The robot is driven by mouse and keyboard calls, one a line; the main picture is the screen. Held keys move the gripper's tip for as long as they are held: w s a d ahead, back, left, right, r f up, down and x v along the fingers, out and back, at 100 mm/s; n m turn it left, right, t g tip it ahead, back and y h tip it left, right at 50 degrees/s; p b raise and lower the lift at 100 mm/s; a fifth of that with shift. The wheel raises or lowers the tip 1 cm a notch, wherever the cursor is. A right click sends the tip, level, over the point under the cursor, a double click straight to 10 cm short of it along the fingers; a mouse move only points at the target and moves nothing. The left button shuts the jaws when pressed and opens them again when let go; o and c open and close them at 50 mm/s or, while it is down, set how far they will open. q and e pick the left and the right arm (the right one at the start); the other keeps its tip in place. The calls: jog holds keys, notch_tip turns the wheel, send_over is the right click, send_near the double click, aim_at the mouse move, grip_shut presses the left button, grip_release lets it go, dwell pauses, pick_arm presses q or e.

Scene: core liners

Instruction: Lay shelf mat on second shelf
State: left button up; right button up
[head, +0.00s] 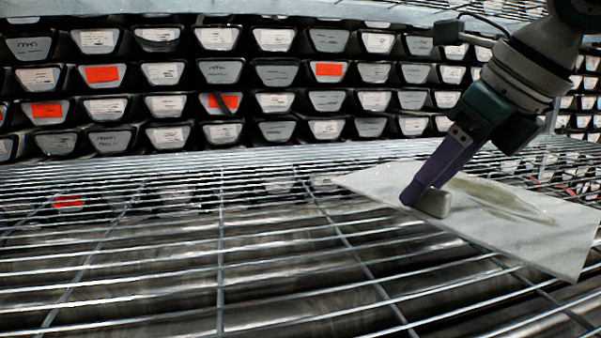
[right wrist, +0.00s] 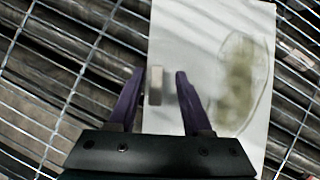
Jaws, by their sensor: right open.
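The shelf mat (head: 545,235) is a thin whitish rectangle with a greenish stain. It lies at an angle over the wire shelf (head: 222,250) at the right of the head view, and it fills the middle and right of the right wrist view (right wrist: 205,40). A small pale block (head: 433,203) stands on the mat near its left side. My right gripper (head: 415,196), with purple fingers, is low at the block. In the right wrist view the fingers are apart, with the block (right wrist: 155,86) between them, closer to the left finger. My left gripper is out of view.
Stacked core boxes (head: 97,42) with white and several red labels line the back. The wire shelf is bare to the left of the mat. Another wire shelf (head: 330,8) hangs above. Metal rods or tubes show below through the wires.

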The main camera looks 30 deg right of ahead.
aim_at(555, 237)
jog(key=shift+s, duration=0.15)
jog(key=shift+s+a+r, duration=0.1)
jog(key=shift+s+r, duration=0.05)
jog(key=shift+s+r+p, duration=0.2)
jog(key=shift+r+p, duration=0.2)
jog(key=shift+p, duration=0.35)
jog(key=shift+s+f, duration=0.1)
jog(key=shift+s, duration=0.5)
jog(key=s+p, duration=0.1)
jog(key=s, duration=0.2)
jog(key=s+d+p, duration=0.1)
jog(key=s, duration=0.3)
jog(key=s+d, duration=0.1)
jog(key=s, duration=0.2)
jog(key=shift+s+p, duration=0.35)
jog(key=shift+p, duration=0.05)
